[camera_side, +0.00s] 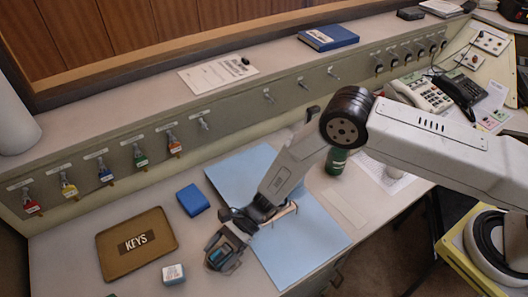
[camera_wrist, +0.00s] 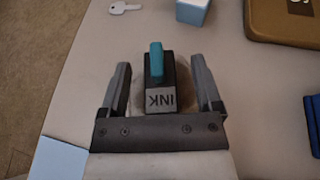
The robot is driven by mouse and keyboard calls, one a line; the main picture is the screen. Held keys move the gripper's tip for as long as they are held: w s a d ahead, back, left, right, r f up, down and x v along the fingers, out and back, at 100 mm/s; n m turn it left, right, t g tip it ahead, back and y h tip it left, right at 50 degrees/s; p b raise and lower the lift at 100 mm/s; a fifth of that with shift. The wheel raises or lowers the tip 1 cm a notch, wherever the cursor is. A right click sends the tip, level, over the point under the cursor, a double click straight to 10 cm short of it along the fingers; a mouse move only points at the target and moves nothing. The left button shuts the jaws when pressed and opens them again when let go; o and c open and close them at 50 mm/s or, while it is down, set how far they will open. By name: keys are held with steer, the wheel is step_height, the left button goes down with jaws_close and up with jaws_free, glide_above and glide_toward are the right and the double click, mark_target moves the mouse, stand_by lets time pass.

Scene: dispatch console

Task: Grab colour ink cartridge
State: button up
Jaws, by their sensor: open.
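The ink cartridge is a dark block with a teal top and a pale label reading INK. In the wrist view the cartridge (camera_wrist: 158,72) stands between the two fingers of my gripper (camera_wrist: 160,66), with a visible gap on each side. The fingers are open and straddle it. In the side view my gripper (camera_side: 226,249) is low over the desk by the left edge of the blue mat. A bit of the teal cartridge (camera_side: 217,256) shows between the fingers there; the rest is hidden.
A small blue-and-white box (camera_side: 173,274) and the brown KEYS tray (camera_side: 125,262) lie to the left. A blue block (camera_side: 192,200) is behind my gripper. The blue mat (camera_side: 302,255) lies to the right, with a green can (camera_side: 336,161) beyond. A key (camera_wrist: 125,8) shows in the wrist view.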

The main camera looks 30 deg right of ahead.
steer(key=shift+c, duration=0.2)
jaws_close()
steer(key=shift+r, duration=0.2)
steer(key=shift+r, duration=0.95)
steer(key=s+d+r, duration=0.9)
steer(key=s+r, duration=0.1)
steer(key=s, duration=0.1)
steer(key=shift+r, duration=0.35)
